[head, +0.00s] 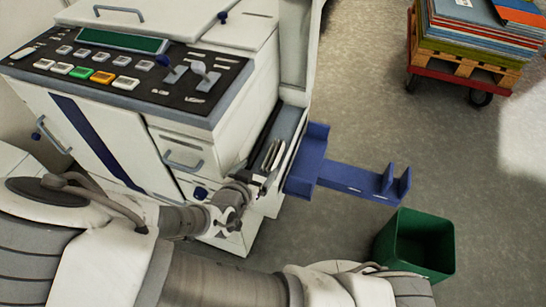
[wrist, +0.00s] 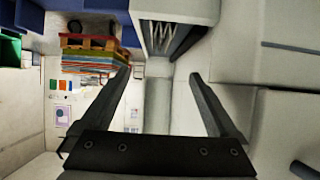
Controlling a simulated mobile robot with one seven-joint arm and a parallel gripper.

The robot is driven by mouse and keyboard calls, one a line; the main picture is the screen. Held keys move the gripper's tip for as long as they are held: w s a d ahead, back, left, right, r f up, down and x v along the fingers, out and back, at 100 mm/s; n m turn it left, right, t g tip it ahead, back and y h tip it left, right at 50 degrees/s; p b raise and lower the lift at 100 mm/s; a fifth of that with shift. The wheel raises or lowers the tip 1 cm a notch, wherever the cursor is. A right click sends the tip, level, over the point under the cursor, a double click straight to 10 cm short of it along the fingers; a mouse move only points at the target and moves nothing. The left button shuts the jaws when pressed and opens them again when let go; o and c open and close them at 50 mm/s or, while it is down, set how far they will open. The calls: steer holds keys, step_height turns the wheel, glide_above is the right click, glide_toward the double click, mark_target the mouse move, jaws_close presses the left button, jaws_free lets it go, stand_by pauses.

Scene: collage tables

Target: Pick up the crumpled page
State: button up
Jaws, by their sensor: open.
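A pleated, grey-white piece that looks like the crumpled page (head: 271,153) sits in the slot on the right side of the white copier (head: 130,130). In the wrist view, the same folded piece (wrist: 168,38) shows at the top, inside a pale opening. My gripper (wrist: 160,74) is open, its two dark fingers spread wide with nothing between them. The folded piece lies beyond the fingertips, apart from them. In the head view, my gripper (head: 262,178) is small and dark, close beside the slot, and its fingers are hard to make out.
A blue tray (head: 345,178) juts out from the copier's right side. A green bin (head: 400,240) stands on the floor below it. A red cart (head: 455,75) with stacked sheets is at the upper right. The grey floor between them is clear.

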steer(key=b, duration=0.2)
glide_toward(273, 152)
steer(key=x, duration=0.3)
steer(key=shift+b+x, duration=1.1)
steer(key=shift+x, duration=1.6)
steer(key=shift+f, duration=0.1)
steer(key=shift+c, duration=0.2)
steer(key=c, duration=1.4)
steer(key=shift+o, duration=0.2)
